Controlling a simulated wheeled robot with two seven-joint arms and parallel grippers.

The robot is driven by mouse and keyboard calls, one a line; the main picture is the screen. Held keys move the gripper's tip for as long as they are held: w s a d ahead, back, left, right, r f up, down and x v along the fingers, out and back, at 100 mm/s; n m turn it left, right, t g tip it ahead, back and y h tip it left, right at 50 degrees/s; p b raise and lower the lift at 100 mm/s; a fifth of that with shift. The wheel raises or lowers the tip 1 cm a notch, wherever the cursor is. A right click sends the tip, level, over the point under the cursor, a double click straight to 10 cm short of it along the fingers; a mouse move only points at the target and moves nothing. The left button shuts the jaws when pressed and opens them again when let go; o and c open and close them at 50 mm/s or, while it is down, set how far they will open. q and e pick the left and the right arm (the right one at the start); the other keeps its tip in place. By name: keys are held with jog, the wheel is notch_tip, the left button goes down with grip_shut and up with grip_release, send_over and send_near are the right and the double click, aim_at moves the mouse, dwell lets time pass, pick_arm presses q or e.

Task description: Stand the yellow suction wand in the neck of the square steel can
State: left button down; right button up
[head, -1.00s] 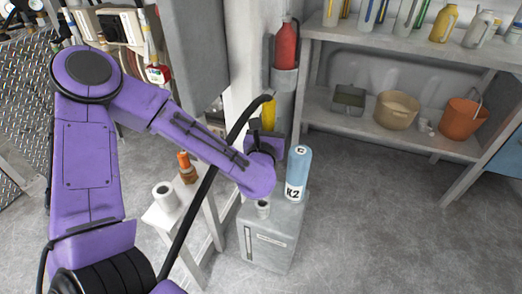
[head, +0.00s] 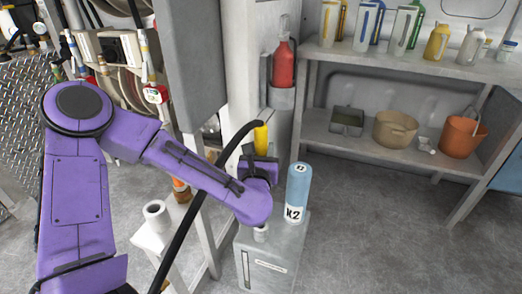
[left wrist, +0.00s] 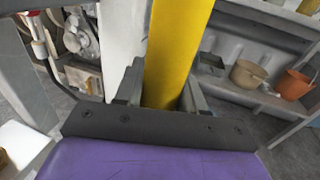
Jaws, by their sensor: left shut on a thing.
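The yellow suction wand (head: 261,138) is upright in my left gripper (head: 262,168), with a black hose (head: 190,210) running from its top. In the left wrist view the wand (left wrist: 176,55) stands between the two grey fingers (left wrist: 162,98), which are shut on it. The square steel can (head: 267,262) stands below my left wrist. My right gripper is not in view.
A small white stand (head: 150,240) with a white roll (head: 157,215) is at left. A red bottle (head: 284,65) hangs on the post behind. Shelves (head: 360,140) stand at right, with clear floor before them.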

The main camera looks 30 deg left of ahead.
pick_arm(q)
notch_tip(320, 180, down, 8)
jog(key=b, duration=0.7)
jog(key=shift+f+b, duration=0.2)
jog(key=shift+b, duration=0.1)
jog(key=shift+f+b, duration=0.3)
jog(key=shift+b, duration=0.05)
jog(key=shift+s, duration=0.1)
jog(key=c, duration=0.6)
grip_release()
